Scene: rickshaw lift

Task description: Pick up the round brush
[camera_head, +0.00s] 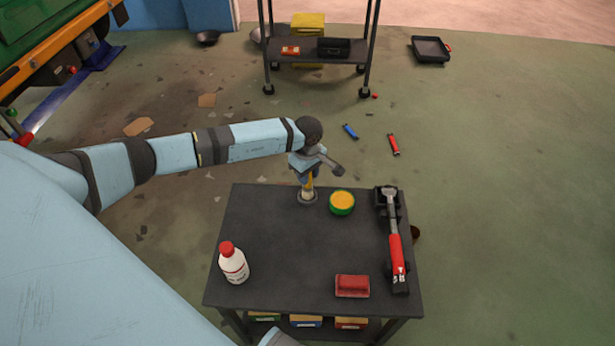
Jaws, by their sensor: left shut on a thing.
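The base appears to be on or just above the tabletop; I cannot tell which. The gripper hides the top of the handle. My right gripper is not in view.
On the table (285,235) are a green-and-yellow round tin (342,202), a red-handled tool (396,250), a red block (352,286) and a white bottle (233,263) with a red cap. A cart (290,56) stands behind. The table's middle is clear.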

